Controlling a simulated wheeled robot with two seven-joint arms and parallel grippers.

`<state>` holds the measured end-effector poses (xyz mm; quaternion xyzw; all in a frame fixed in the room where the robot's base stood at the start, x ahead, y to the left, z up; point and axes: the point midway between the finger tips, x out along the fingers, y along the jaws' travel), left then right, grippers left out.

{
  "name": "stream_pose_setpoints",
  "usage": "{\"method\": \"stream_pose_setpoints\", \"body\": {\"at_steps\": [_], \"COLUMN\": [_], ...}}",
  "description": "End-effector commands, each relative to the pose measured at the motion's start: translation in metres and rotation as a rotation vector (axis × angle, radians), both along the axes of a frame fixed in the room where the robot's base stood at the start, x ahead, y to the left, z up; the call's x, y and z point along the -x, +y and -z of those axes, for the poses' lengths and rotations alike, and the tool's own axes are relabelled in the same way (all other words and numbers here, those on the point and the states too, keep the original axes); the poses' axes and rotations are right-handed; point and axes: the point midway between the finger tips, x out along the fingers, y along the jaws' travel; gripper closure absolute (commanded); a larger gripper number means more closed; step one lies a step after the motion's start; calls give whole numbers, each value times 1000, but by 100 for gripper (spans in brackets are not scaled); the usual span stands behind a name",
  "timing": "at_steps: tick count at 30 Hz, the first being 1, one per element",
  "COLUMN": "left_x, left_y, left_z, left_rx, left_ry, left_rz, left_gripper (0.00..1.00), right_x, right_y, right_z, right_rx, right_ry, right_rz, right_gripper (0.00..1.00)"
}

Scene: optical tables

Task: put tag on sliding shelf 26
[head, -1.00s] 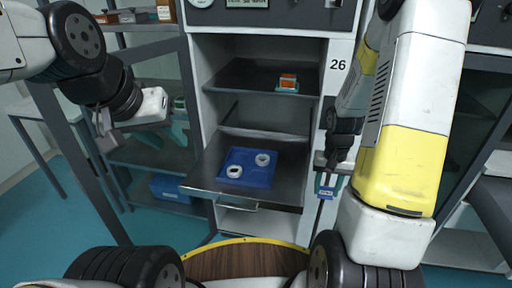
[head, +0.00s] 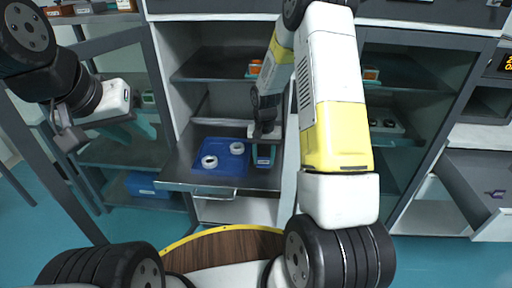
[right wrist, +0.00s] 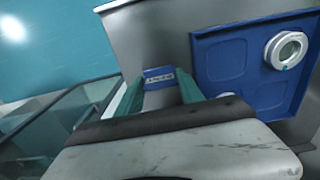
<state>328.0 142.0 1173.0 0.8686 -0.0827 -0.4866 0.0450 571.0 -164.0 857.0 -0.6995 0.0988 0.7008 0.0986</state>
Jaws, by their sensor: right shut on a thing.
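The sliding shelf (head: 180,176) is pulled out of the cabinet and also shows in the right wrist view (right wrist: 160,35). A blue tray (head: 222,169) with two white ring-shaped parts (head: 210,161) lies on it. My right gripper (head: 263,150) is over the shelf's right side, beside the tray. It is shut on the tag, a small blue piece with pale lettering (right wrist: 158,77), seen between the teal fingertips in the right wrist view. I cannot tell whether the tag touches the shelf. My left gripper (head: 143,126) hangs empty-looking at the left; its opening is unclear.
An upper shelf (head: 205,68) with a small orange item (head: 256,68) is above. My right arm covers the cabinet's right post. An open drawer (head: 470,180) juts out at the far right. A glass-sided cabinet (head: 120,150) stands at the left.

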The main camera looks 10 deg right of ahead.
Motion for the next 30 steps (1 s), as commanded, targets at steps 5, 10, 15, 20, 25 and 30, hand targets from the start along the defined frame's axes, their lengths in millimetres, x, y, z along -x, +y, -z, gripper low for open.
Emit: {"method": "stream_pose_setpoints", "body": {"at_steps": [5, 10, 15, 20, 25, 30], "left_x": [0, 0, 0, 0, 0, 0], "left_y": [0, 0, 0, 0, 0, 0], "left_z": [0, 0, 0, 0, 0, 0], "left_rx": [0, 0, 0, 0, 0, 0], "left_ry": [0, 0, 0, 0, 0, 0], "left_rz": [0, 0, 0, 0, 0, 0], "left_gripper": [64, 64, 64, 64, 64, 64], "right_x": [-1, 0, 0, 0, 0, -1], "right_y": [0, 0, 0, 0, 0, -1], "right_z": [16, 15, 18, 18, 18, 8], "right_rx": [1, 0, 0, 0, 0, 0], "right_ry": [-2, -2, -2, -2, -2, -4], "right_rz": [0, 0, 0, 0, 0, 0], "right_gripper": [93, 93, 46, 34, 34, 34]}}
